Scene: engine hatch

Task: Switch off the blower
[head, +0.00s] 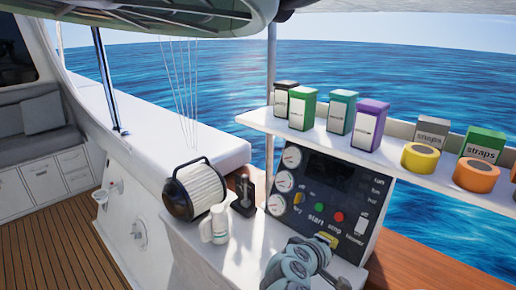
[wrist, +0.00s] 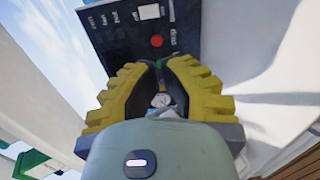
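The dark control panel (head: 335,190) stands at the counter's right end. Its white blower switch (head: 361,225) is at the right, above a small label; I cannot tell which way it is set. It also shows as a pale rocker near the top of the wrist view (wrist: 149,12). A red stop button (head: 338,217) is left of the switch. My gripper (wrist: 160,64) has yellow fingers that converge at the tips, with nothing held. It points at the panel, apart from the switch. In the head view, my arm hides part of the counter before the panel.
A shelf (head: 300,135) with several boxes and tape rolls runs above the panel. A round pleated filter (head: 200,188), a white bottle (head: 219,224) and a black lever (head: 243,198) stand on the counter left of the panel. The panel's front is clear near the switch.

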